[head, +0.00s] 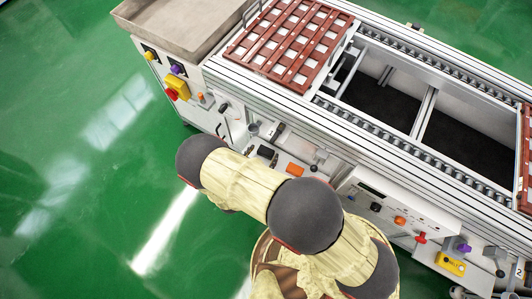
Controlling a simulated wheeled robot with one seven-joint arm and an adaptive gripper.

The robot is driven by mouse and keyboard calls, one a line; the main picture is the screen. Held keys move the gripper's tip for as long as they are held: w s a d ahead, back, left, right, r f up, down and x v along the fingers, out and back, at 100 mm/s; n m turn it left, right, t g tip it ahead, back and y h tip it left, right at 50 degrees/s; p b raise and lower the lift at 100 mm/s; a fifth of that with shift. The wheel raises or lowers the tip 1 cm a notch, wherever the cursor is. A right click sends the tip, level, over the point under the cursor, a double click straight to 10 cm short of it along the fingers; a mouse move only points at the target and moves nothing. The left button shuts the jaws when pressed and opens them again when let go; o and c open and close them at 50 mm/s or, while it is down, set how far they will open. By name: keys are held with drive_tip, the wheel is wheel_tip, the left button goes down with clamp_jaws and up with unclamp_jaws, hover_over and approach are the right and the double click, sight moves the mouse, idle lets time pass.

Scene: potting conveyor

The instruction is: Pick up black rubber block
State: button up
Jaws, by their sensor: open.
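A small black block-like item (265,152) lies on the ledge along the near side of the conveyor, left of an orange piece (295,170). It may be the black rubber block, but it is too small to be sure. My arm, in cream covers with dark joints, reaches up and left across the middle of the head view, in front of the conveyor. My gripper is not visible.
A brown-red slatted tray (290,45) sits on the conveyor (440,75), and part of another (525,150) shows at the right edge. A grey metal top (185,22) and a yellow-red switch (177,88) are at upper left. Green floor (70,150) is clear at left.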

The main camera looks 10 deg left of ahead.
sight(265, 151)
drive_tip(key=b+x, duration=0.1)
drive_tip(key=x, duration=0.2)
drive_tip(key=shift+f, duration=0.25)
drive_tip(key=shift+c, duration=1.1)
drive_tip(key=c, duration=1.1)
drive_tip(key=shift+r, duration=0.1)
